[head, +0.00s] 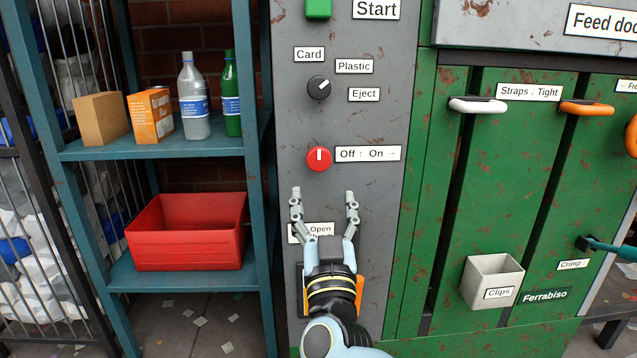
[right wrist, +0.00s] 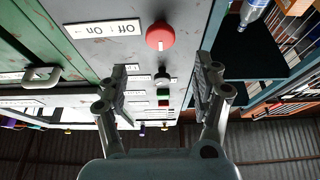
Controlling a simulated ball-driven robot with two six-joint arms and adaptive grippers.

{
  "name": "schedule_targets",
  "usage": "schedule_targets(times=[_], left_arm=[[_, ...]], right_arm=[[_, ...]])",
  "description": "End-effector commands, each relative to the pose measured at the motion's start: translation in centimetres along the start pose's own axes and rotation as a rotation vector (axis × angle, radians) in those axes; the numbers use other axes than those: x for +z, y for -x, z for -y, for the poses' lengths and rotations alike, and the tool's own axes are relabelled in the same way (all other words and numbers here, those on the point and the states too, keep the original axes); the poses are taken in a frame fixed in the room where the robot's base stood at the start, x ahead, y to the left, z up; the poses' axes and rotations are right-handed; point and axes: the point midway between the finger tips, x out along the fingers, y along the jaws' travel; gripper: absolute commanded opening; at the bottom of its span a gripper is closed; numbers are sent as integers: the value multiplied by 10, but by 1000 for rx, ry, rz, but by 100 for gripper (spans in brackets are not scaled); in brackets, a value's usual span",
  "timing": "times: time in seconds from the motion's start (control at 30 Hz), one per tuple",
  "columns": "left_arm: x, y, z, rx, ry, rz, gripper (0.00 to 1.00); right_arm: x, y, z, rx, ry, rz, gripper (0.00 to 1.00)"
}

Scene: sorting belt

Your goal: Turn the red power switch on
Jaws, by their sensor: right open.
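The red power switch (head: 319,159) is a round knob on the grey panel, with its white mark pointing up. The label beside it (head: 368,153) reads "Off" with an up arrow and "On" with a right arrow. My right gripper (head: 324,194) is open and empty, just below the knob in the head view, its fingers pointing up and spread to either side. In the right wrist view the knob (right wrist: 160,36) is ahead between the open fingers, apart from them. My left gripper is not in view.
Above the switch are a dark selector knob (head: 318,87) and a green start button (head: 318,8). My right arm partly hides the "Open" label (head: 320,229). A shelf with bottles and a red bin (head: 188,249) stands to the left.

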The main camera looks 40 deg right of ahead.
Motion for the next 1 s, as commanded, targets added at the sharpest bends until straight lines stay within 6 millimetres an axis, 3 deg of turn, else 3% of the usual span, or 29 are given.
schedule_targets(times=[0.5,0.7,0.97,1.0], left_arm=[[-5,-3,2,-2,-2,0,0],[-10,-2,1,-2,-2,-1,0],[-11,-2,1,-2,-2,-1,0],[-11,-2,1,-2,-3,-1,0]], right_arm=[[-1,-90,1,-4,1,-2,67],[-1,-104,0,-3,1,0,67],[-1,-105,0,-3,1,1,67],[-1,-105,1,-3,1,1,61]])
